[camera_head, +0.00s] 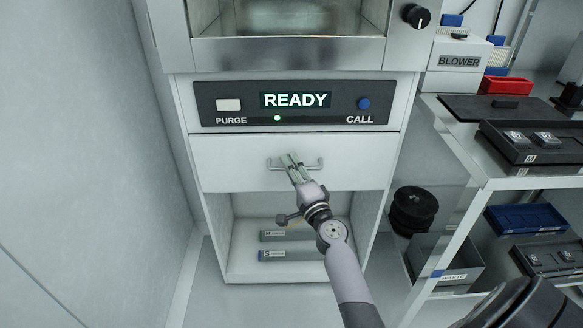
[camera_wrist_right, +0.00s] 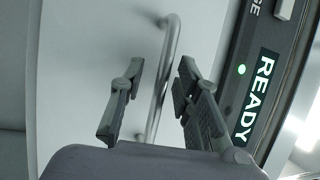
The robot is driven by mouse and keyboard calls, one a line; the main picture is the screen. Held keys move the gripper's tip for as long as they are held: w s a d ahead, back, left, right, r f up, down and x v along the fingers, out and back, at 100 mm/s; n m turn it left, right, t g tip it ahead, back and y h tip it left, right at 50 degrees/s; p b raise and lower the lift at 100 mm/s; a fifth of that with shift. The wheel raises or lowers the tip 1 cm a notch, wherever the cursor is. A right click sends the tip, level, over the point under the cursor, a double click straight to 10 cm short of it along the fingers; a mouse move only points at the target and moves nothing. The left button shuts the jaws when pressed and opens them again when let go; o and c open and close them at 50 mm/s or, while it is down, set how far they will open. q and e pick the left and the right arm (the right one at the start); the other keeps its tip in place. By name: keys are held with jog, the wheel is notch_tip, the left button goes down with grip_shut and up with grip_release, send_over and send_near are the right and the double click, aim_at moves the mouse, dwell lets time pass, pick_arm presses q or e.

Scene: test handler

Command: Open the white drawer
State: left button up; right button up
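The white drawer (camera_head: 232,160) sits below the control panel in the camera_head view, its front flush with the cabinet. Its metal bar handle (camera_head: 316,164) runs across the middle. My right gripper (camera_head: 290,160) is at the handle, covering part of it. In the right wrist view the handle (camera_wrist_right: 168,62) stands between the two spread fingers of my right gripper (camera_wrist_right: 161,72). The fingers are open, one on each side of the bar, with gaps visible. The drawer front (camera_wrist_right: 90,60) fills the left of that view. My left gripper is not in view.
The panel (camera_head: 296,103) above reads READY with a green light. An open shelf below holds several labelled grey bars (camera_head: 286,255). To the right stand shelves with trays (camera_head: 528,142), a black spool (camera_head: 414,208) and a waste bin (camera_head: 450,270). A wall (camera_head: 90,150) is at left.

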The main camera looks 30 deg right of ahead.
grip_shut()
dwell(0.3)
dwell(0.6)
